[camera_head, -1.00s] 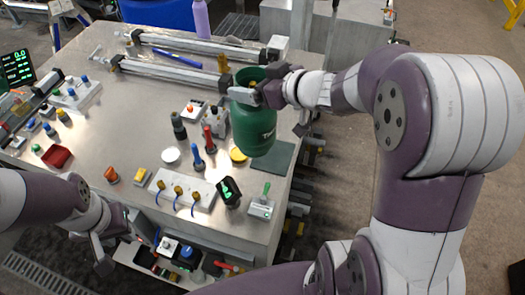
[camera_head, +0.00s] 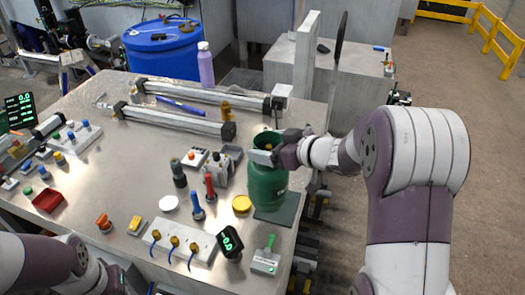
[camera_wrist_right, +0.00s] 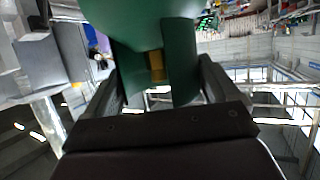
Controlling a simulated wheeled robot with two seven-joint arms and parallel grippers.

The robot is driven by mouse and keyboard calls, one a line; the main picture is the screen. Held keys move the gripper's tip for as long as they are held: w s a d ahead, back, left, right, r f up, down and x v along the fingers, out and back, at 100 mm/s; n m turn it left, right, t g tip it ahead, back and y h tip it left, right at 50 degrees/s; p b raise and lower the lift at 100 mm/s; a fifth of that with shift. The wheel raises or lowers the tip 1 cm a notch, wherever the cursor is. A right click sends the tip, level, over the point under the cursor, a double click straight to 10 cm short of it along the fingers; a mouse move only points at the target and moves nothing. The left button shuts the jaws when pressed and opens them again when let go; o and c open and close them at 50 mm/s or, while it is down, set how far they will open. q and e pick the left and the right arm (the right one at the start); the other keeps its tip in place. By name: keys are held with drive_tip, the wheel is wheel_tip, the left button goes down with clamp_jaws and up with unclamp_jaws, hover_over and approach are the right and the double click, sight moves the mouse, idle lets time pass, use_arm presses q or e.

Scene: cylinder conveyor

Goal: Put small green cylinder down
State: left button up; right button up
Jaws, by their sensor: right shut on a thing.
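The small green cylinder (camera_head: 267,188) is upright at the right edge of the metal workbench, over a dark square pad (camera_head: 289,211). Its base is at or very close to the pad; I cannot tell whether it touches. My right gripper (camera_head: 266,156) is shut on its upper collar from the right. In the right wrist view, the green collar (camera_wrist_right: 182,62) is between the two dark fingers. My left arm shows at the lower left of the head view; its fingers are not clear there.
A yellow disc (camera_head: 242,204) lies left of the cylinder, with a small grey device (camera_head: 219,168) behind it. A green-handled scale-like block (camera_head: 266,260) and a black display (camera_head: 230,244) stand in front. Long metal actuators (camera_head: 180,120) lie at the back. The floor is to the right.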

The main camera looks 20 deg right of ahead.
drive_tip(key=w+d+f+p, duration=0.1)
drive_tip(key=w+d+f, duration=0.3)
drive_tip(key=f, duration=0.3)
drive_tip(key=shift+d+p, duration=0.35)
drive_tip(key=shift+p, duration=0.05)
drive_tip(key=shift+s+f, duration=0.1)
drive_tip(key=shift+f, duration=0.05)
